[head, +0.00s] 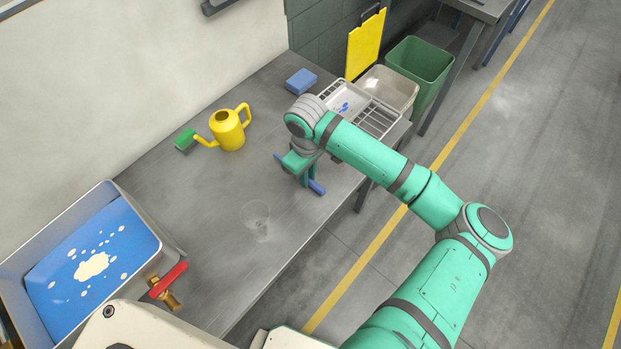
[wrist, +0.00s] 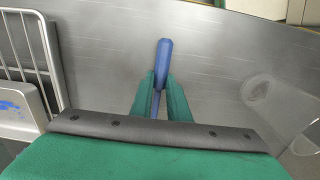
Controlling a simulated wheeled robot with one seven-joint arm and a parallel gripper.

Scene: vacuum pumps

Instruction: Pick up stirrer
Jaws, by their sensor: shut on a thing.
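The stirrer is a blue rod; in the head view its blue end (head: 316,187) shows beside my gripper (head: 308,182), near the front edge of the grey table. In the wrist view the stirrer (wrist: 163,60) lies between the two green fingers of my gripper (wrist: 158,88), with its thicker end sticking out beyond the fingertips. My gripper is shut on the stirrer. I cannot tell whether the stirrer still touches the table. Its near part is partly hidden by the gripper body in the wrist view.
A clear round glass (head: 256,215) stands left of my gripper. A yellow watering can (head: 229,134), a green block (head: 185,139) and a blue sponge (head: 300,81) are farther back. A white dish rack (head: 375,119) is at the right end, a sink tray (head: 130,203) at the left.

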